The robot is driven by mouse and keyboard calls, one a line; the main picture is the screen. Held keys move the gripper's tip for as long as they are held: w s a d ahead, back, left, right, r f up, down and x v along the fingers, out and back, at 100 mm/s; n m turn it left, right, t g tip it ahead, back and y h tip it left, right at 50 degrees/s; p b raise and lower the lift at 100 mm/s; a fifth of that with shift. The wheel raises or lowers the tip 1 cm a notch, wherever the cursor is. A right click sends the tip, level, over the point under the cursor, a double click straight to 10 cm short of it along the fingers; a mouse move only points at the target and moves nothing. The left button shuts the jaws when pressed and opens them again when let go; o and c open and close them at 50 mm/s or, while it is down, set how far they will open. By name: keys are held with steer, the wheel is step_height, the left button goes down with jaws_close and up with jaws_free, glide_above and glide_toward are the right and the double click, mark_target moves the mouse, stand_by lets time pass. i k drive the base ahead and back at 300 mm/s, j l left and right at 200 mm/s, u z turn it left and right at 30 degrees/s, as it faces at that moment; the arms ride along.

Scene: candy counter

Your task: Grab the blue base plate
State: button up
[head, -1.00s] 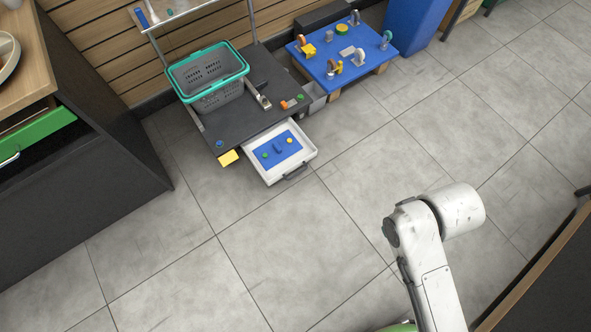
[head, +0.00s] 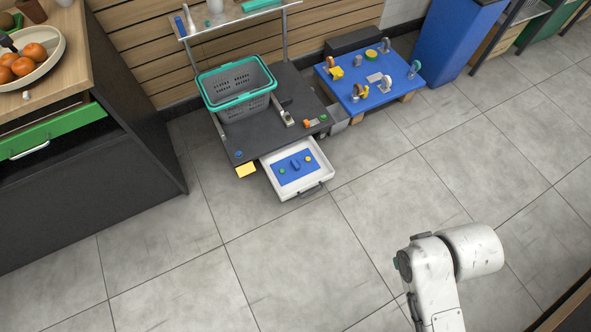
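A small blue plate (head: 302,173) lies flat in an open white drawer (head: 327,163). It bears a green knob (head: 282,171), a yellow knob (head: 308,159) and a blue raised handle-like piece (head: 295,164) between them. A larger blue board (head: 397,84) lies on a low wooden-legged stand to the right and carries several coloured pieces. I cannot tell for sure which one the task names. My gripper is not in view; only a white link of my arm shows at the lower right, far from both.
A dark low table (head: 247,137) holds a grey basket with a teal rim (head: 237,95) above the drawer. A dark cabinet (head: 80,195) with an open green drawer (head: 55,130) stands at left. The tiled floor (head: 250,270) in front is clear.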

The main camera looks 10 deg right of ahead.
mark_target(294, 166)
steer(key=i+j+z, duration=0.2)
steer(key=i+j, duration=0.2)
steer(key=i+j+z, duration=0.15)
steer(key=i+j, duration=0.3)
steer(key=i+j+z, duration=0.2)
steer(key=i+j, duration=0.2)
steer(key=i+j+z, duration=0.15)
steer(key=i+j, duration=0.2)
steer(key=j, duration=0.3)
